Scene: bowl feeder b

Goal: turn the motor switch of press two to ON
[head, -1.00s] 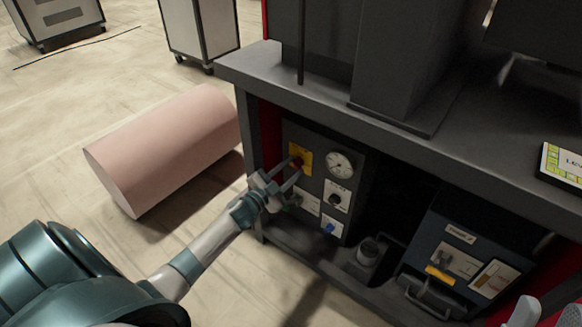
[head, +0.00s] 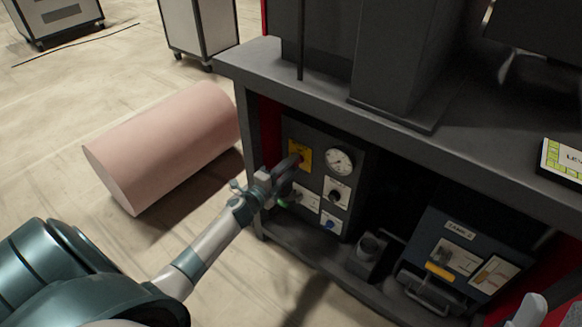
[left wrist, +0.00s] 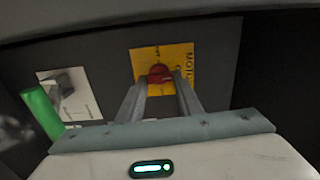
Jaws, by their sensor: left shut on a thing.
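The motor switch, a red knob (left wrist: 160,73) on a yellow plate (left wrist: 178,58), sits at the upper left of the dark control panel (head: 322,178) under the bench. The plate also shows in the head view (head: 294,150), with the knob mostly behind my fingers. My left gripper (head: 297,161) reaches in from the left. In the left wrist view its two fingers (left wrist: 160,84) stand on either side of the red knob, shut on it. The plate's lettering reads MOTOR; the other words are partly covered, and I cannot read the knob's setting.
A round gauge (head: 340,162), a black knob (head: 335,195) and a blue button (head: 330,225) share the panel. A green-tipped lever (left wrist: 42,112) is close below left of my gripper. A blue labelled box (head: 462,262) stands right. The bench top (head: 420,150) overhangs. A pink cylinder (head: 165,145) lies left.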

